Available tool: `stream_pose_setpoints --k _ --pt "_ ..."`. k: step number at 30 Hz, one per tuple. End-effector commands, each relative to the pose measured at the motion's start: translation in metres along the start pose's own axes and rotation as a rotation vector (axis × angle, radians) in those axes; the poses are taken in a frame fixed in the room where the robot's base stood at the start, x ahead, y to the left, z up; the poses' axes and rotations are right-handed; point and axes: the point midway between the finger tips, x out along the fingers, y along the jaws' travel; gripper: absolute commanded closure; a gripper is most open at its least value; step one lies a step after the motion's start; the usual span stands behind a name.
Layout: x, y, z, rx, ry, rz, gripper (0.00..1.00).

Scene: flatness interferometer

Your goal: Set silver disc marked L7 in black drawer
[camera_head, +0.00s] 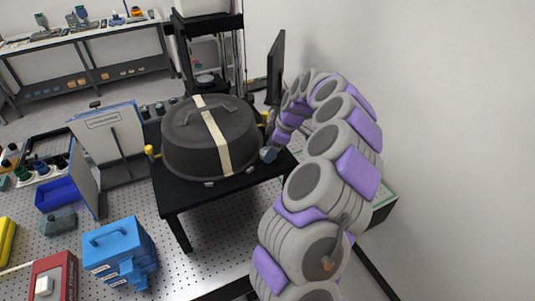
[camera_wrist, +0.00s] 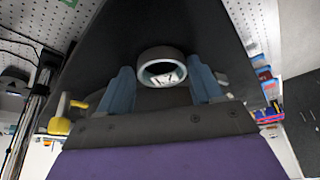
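The silver disc (camera_wrist: 162,55) shows in the wrist view as a grey ring with a dark inside and a white tag that seems to read L7. It lies on a dark surface, just ahead of and between my fingertips. My gripper (camera_wrist: 161,72) has its two blue fingers spread, with gaps on both sides of the disc. In the head view my gripper (camera_head: 270,154) is low at the right edge of the black table (camera_head: 205,197); the disc cannot be made out there. I cannot make out a black drawer in either view.
A big dark domed cover (camera_head: 190,140) with a cream strip fills most of the black table. Yellow knobs (camera_head: 150,152) stand by it. A blue case (camera_head: 118,250) and a red box (camera_head: 55,275) are at the front left. A monitor (camera_head: 276,68) stands behind.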

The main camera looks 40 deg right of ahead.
Motion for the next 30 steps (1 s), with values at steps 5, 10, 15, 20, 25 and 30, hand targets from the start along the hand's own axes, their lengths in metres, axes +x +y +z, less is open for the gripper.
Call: stream_pose_setpoints --k 5,10,15,20,25,30 --pt "0.001 -0.001 0.003 0.003 -0.006 0.0 0.52" --pt "0.001 -0.002 0.002 0.003 -0.006 0.0 0.68" --pt "0.002 -0.002 0.001 0.002 -0.006 -0.002 0.79" --pt "0.001 -0.002 0.0 0.002 -0.006 -0.002 0.79" --pt "-0.006 -0.002 -0.003 0.002 -0.005 -0.001 0.79" --pt "-0.021 -0.001 -0.009 0.001 -0.004 0.005 0.79"
